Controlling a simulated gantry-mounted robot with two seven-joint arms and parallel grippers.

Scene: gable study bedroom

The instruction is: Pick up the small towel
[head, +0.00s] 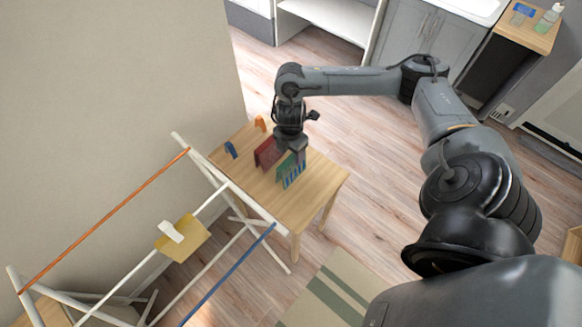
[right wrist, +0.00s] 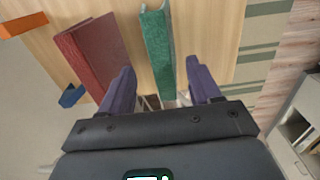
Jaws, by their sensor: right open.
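A small yellow cloth (head: 190,245), which looks like the small towel, hangs over a white bar of the drying rack (head: 215,205) at the lower left of the head view. A white piece (head: 171,232) lies against its upper left part. My right gripper (head: 299,157) is over the wooden table, well to the upper right of the cloth. In the right wrist view its jaws (right wrist: 160,78) are apart, with the green book (right wrist: 158,50) upright between and beyond the fingertips. I cannot tell if they touch it. The cloth is not recognisable in the wrist view. My left gripper is not in view.
The wooden table (head: 318,190) holds the green book, a red book (head: 268,152), a blue bookend (head: 231,149) and an orange one (head: 260,123). The rack has an orange bar (head: 105,220) and a blue bar (head: 230,272). A striped rug (head: 325,295) lies on open floor.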

